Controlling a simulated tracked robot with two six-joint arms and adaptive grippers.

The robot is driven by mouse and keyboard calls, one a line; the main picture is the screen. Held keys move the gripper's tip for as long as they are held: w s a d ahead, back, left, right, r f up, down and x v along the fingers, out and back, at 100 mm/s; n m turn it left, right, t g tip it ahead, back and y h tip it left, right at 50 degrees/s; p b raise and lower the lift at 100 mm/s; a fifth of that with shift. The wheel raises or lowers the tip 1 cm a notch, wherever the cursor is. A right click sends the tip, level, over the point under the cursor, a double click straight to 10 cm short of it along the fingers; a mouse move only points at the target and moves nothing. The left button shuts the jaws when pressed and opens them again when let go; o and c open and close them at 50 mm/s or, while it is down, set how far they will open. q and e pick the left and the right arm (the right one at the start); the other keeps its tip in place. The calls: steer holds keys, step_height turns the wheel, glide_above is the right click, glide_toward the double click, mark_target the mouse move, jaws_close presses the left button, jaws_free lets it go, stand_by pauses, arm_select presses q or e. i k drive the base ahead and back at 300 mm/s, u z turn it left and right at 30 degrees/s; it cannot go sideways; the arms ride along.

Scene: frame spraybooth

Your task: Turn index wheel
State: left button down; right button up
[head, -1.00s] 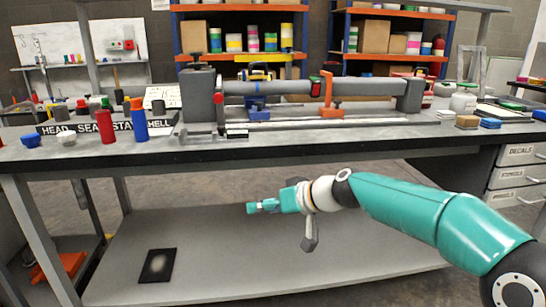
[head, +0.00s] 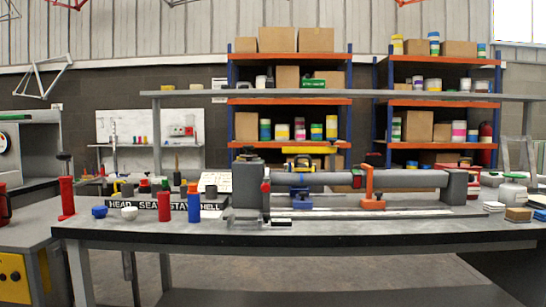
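A bench fixture stands on the workbench (head: 150,230). It has a grey block (head: 248,185) at its left end, a long grey tube (head: 405,179) and a grey end block (head: 454,188) at its right. An orange clamp (head: 369,190) sits around the tube, and a blue and yellow part (head: 301,178) stands left of it. A small red part (head: 266,186) is on the right side of the left block. I cannot pick out the index wheel for certain at this size. Neither of my grippers is in view.
A label strip (head: 165,205) reading HEAD, SEAT, STAY, SHELL lies left of the fixture, with red (head: 164,206) and blue (head: 194,203) bottles before it. A white tub (head: 513,193) stands right. Shelves (head: 290,100) rise behind. The bench's front strip is clear.

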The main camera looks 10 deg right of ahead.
mark_target(248, 157)
steer(key=u, duration=0.8)
steer(key=i, duration=0.15)
steer(key=z, duration=2.75)
steer(key=k, duration=1.5)
steer(key=u, duration=2.95)
steer(key=k, duration=0.1)
steer(key=z, duration=1.35)
steer(key=i, duration=1.7)
steer(key=z, duration=0.05)
